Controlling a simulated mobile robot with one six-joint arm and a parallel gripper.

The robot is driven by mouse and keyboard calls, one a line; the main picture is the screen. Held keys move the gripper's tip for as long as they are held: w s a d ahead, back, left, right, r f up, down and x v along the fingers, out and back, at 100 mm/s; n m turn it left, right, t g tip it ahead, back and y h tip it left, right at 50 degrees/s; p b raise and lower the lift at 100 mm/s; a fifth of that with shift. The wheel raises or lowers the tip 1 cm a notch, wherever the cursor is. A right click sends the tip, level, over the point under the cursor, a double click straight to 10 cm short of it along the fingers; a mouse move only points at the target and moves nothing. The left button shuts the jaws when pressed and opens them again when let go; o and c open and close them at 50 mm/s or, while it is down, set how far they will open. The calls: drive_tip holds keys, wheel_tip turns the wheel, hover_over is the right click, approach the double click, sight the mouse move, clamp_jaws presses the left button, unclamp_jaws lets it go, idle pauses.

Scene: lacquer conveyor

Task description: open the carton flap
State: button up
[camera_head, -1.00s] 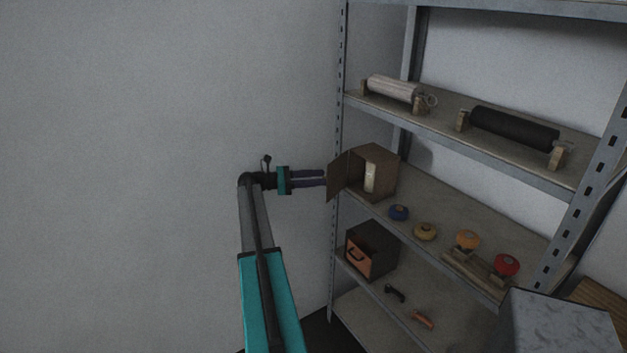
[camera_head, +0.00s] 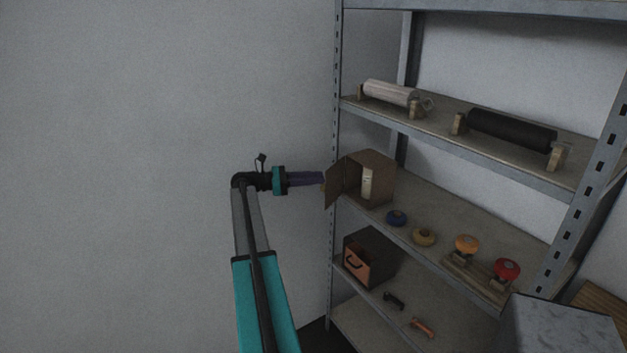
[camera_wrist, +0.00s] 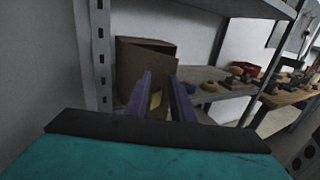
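The brown carton (camera_head: 379,178) stands at the left end of the middle shelf, with a pale object (camera_head: 367,183) inside its open front. Its flap (camera_head: 338,184) stands swung out to the left, past the shelf's edge. My gripper (camera_head: 322,181) is just left of the flap's outer edge. In the wrist view the carton (camera_wrist: 145,52) is ahead of my gripper (camera_wrist: 160,76). The two purple fingers are apart, and a small yellow piece (camera_wrist: 155,100) shows between them. I cannot tell whether it touches a finger.
The shelf's metal post (camera_head: 334,110) rises beside the flap. Blue (camera_head: 397,218), yellow (camera_head: 424,237), orange (camera_head: 466,244) and red (camera_head: 507,269) round items sit right of the carton. A dark box (camera_head: 370,257) is on the shelf below.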

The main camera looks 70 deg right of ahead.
drive_tip(key=s+a+r+b, duration=0.1)
drive_tip(key=s+a, duration=0.4)
drive_tip(key=a, duration=0.7)
drive_tip(key=shift+s+b, duration=0.3)
drive_tip(key=shift+b, duration=0.6)
